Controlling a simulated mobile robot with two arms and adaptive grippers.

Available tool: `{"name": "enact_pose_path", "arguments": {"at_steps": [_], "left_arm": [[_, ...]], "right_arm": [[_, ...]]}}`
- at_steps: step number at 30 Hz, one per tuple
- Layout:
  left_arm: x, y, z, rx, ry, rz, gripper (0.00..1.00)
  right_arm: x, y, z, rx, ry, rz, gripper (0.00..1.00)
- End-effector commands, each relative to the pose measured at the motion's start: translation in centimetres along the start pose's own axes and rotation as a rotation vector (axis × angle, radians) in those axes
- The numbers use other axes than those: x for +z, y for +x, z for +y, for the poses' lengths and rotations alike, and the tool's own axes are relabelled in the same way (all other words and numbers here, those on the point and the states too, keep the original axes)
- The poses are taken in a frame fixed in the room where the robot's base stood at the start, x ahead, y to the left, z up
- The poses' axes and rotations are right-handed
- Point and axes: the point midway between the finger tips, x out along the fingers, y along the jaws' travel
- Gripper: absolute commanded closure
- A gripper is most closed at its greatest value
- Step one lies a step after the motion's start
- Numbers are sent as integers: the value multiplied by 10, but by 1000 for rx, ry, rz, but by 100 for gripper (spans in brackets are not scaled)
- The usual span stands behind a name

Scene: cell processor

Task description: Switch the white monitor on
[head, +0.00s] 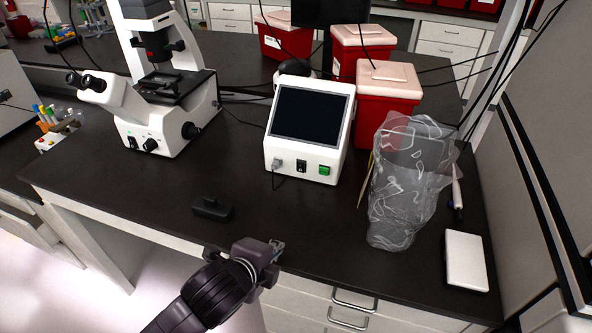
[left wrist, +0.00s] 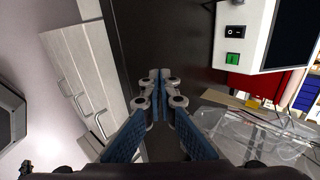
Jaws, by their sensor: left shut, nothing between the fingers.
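The white monitor (head: 308,124) stands on the black bench with a dark, blank screen. Its front lower panel has a plugged cable at left, a black rocker switch (head: 301,166) and a green button (head: 324,170) at right. In the left wrist view, the black switch (left wrist: 236,29) and green button (left wrist: 233,59) show at the upper right. My left gripper (head: 277,246) is shut and empty, near the bench's front edge, below and in front of the monitor and apart from it. Its closed fingers (left wrist: 160,88) also show in the left wrist view. My right gripper is not in view.
A crumpled clear plastic bag (head: 408,180) stands right of the monitor, before red bins with pale lids (head: 388,100). A white microscope (head: 150,120) is at left. A small black object (head: 212,208) and a white box (head: 466,260) lie near the front edge.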

Motion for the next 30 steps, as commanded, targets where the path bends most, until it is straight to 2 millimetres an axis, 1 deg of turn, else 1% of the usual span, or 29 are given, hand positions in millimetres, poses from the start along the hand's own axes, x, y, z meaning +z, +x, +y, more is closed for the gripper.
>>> {"name": "enact_pose_path", "arguments": {"at_steps": [1,6,12,15,18,21,25,30], "left_arm": [[-1,3,-15,-30,124,-3,100],[-3,15,-52,-106,578,-30,100],[10,26,-86,-154,1074,-108,100],[20,30,-99,-159,1264,-149,100],[28,33,-106,-155,1400,-181,100],[34,35,-111,-152,1482,-200,100],[37,36,-113,-149,1523,-210,100],[36,36,-113,-149,1524,-209,100]], "right_arm": [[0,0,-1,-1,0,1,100],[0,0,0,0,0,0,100],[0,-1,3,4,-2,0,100],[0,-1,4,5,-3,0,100],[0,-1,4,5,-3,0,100],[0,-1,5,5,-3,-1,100],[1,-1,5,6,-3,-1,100],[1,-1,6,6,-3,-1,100]]}}
